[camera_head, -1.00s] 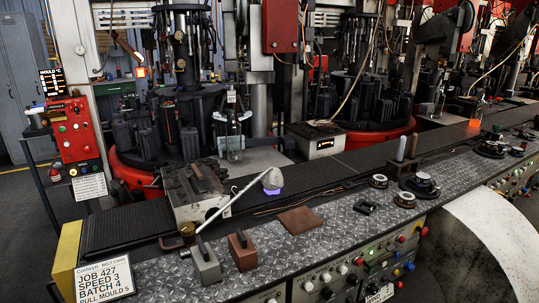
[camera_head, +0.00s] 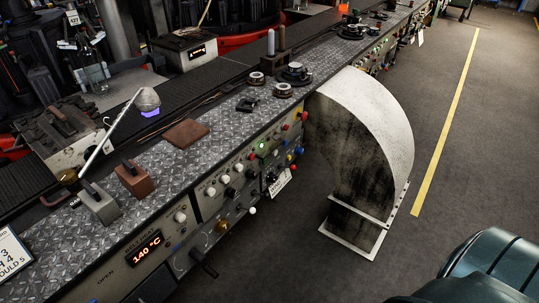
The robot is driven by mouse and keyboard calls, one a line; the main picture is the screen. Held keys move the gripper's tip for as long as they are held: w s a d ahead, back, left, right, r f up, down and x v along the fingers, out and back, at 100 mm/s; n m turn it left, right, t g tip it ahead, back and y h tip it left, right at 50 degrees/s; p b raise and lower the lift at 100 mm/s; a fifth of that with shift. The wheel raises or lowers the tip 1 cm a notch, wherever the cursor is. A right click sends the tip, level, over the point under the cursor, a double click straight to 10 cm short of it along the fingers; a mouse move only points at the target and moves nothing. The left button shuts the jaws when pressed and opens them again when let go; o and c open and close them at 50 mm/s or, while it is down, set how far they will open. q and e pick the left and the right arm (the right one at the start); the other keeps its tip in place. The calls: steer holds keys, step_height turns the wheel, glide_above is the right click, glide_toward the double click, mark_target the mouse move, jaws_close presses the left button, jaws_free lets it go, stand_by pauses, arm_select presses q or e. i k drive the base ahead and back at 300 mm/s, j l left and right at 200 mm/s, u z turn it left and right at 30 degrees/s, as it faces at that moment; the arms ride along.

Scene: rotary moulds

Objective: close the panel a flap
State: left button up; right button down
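The long workbench's front panel (camera_head: 205,222) runs diagonally across the view, with knobs, coloured buttons and a lit 140 °C display (camera_head: 147,248). The lettering OPEN (camera_head: 106,274) shows on its lower left part. A dark shape (camera_head: 155,287) beside it is cut off by the bottom edge. A black lever or handle (camera_head: 203,263) sticks out below the panel. I cannot tell which part is the panel A flap, or whether it is open. Neither of my grippers is in view.
A large curved white duct (camera_head: 368,135) stands at the bench front. Open floor (camera_head: 470,150) lies to the right.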

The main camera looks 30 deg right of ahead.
mark_target(277, 144)
steer(key=j+z, duration=0.2)
steer(key=z, duration=0.8)
steer(key=k+j+z, duration=0.1)
steer(key=j+z, duration=0.2)
steer(key=j, duration=0.15)
steer(key=k+j+z, duration=0.1)
steer(key=j+z, duration=0.15)
steer(key=j, duration=0.15)
steer(key=k+j+z, duration=0.15)
steer(key=j+z, duration=0.15)
steer(key=k+j+z, duration=0.25)
steer(key=j, duration=0.15)
steer(key=k+j, duration=0.5)
steer(key=j, duration=0.2)
steer(key=k+j+z, duration=0.15)
steer(key=k+j, duration=0.35)
steer(key=j, duration=0.2)
steer(key=i+l, duration=0.25)
steer(key=l, duration=0.15)
steer(key=i+l, duration=0.2)
steer(key=l, duration=0.25)
steer(key=i+l, duration=0.25)
steer(key=l, duration=0.15)
steer(key=i+l, duration=0.25)
steer(key=l, duration=0.15)
steer(key=u, duration=1.65)
